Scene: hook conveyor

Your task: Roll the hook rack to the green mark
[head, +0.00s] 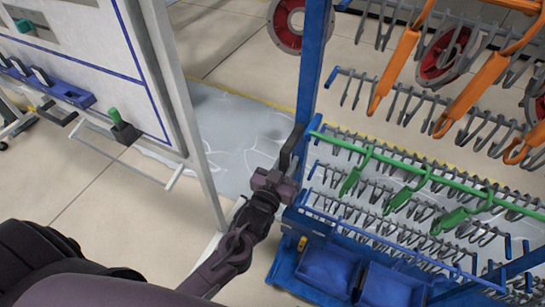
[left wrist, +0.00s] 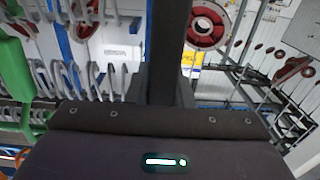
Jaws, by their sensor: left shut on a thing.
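The hook rack (head: 315,60) has a blue frame, rows of grey hooks and blue bins at its foot, and fills the right of the head view. Orange and green hangers and red wheel-like parts hang on it. My right gripper is not in view. I cannot make out a green mark on the floor.
A white panel (head: 92,65) with blue lines and a blue tray (head: 50,88) stands at the left, its edge near my left arm. Between panel and rack lies a grey floor patch (head: 225,125) with a yellow edge. Beige tiled floor (head: 225,40) beyond is open.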

